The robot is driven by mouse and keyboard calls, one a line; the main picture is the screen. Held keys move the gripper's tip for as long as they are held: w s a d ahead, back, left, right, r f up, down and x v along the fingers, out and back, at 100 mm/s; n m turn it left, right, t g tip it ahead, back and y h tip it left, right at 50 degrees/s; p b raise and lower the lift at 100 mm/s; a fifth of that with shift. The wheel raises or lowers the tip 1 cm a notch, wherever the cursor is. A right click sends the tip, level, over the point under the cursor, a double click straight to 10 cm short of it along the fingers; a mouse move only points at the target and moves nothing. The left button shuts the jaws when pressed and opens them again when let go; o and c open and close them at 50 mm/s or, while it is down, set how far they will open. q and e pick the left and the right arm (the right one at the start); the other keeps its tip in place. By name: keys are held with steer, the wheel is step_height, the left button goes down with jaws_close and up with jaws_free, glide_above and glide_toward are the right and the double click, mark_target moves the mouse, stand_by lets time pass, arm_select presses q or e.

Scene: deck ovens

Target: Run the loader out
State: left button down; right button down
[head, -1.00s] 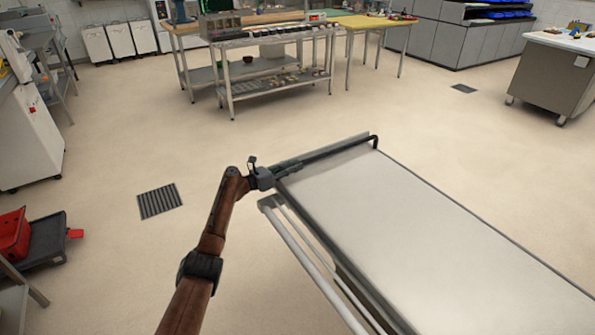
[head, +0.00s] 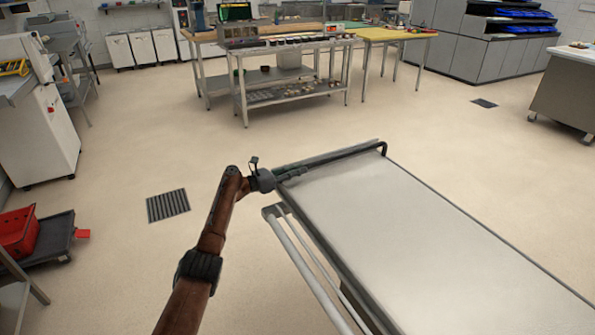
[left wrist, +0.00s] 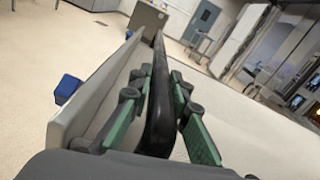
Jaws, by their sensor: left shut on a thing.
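The loader (head: 420,230) is a long, flat, pale bed with a dark edge, running from the middle of the head view to the lower right. A dark handle bar (head: 345,154) runs across its far end and bends down at the right corner. My left gripper (head: 292,172) is at the left end of this bar and shut on it. In the left wrist view the green fingers of my gripper (left wrist: 158,105) lie on both sides of the black bar (left wrist: 160,75). My right gripper is in neither view.
A floor drain (head: 168,205) lies to the left. A dark trolley with a red crate (head: 18,232) is at the left edge. Open floor lies between the loader and the far tables.

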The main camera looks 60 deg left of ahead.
arm_select(q)
steer(key=shift+a+r, duration=0.25)
steer(key=shift+r, duration=0.1)
steer(key=c, duration=2.2)
jaws_free()
steer(key=o, duration=0.4)
steer(key=shift+f, duration=0.25)
steer(key=shift+f, duration=0.15)
steer(key=s, duration=0.8)
steer(key=s+a, duration=0.1)
steer(key=s, duration=0.2)
steer(key=shift+s, duration=0.4)
steer(key=shift+a, duration=0.1)
